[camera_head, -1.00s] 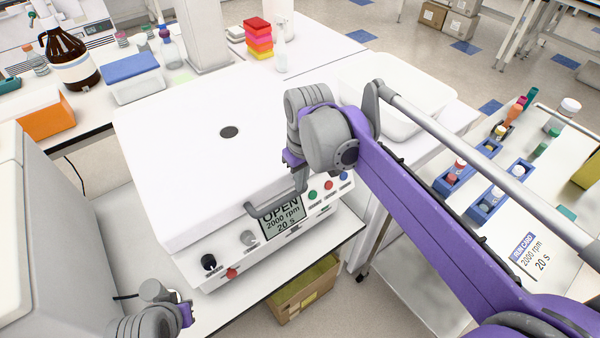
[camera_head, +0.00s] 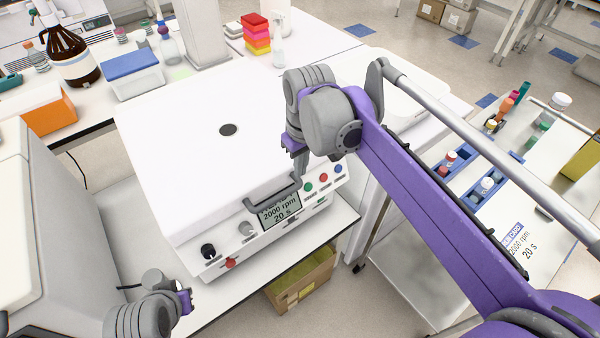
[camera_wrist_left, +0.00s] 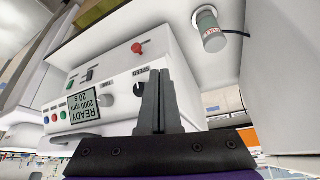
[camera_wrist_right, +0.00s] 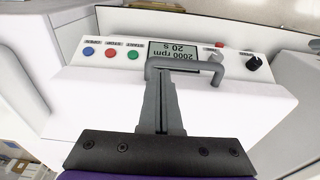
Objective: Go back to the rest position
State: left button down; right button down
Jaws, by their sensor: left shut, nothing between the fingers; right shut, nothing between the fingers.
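The white centrifuge-like machine (camera_head: 180,150) stands on the bench with its lid down. Its display (camera_head: 282,212) is partly covered by the grey lid handle (camera_head: 272,192); in the left wrist view the display (camera_wrist_left: 84,108) reads READY, 2000 rpm, 20 s. My right gripper (camera_head: 298,165) is above the front of the lid, beside the handle. Its fingers (camera_wrist_right: 168,75) are together and empty, their tips overlapping the handle in the right wrist view; contact is unclear. My left gripper (camera_head: 186,300) is low at the front left of the machine; its closed, empty fingers (camera_wrist_left: 157,75) point at the front panel.
A cart (camera_head: 545,215) with blue tube racks (camera_head: 490,187) and a run card (camera_head: 517,240) is at the right. An open cardboard box (camera_head: 300,280) lies under the bench. A grey-white machine (camera_head: 15,220) stands close on the left. The floor at lower right centre is clear.

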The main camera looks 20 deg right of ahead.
notch_tip(320, 180, up, 7)
jog(key=s, duration=0.1)
jog(key=shift+d, duration=0.25)
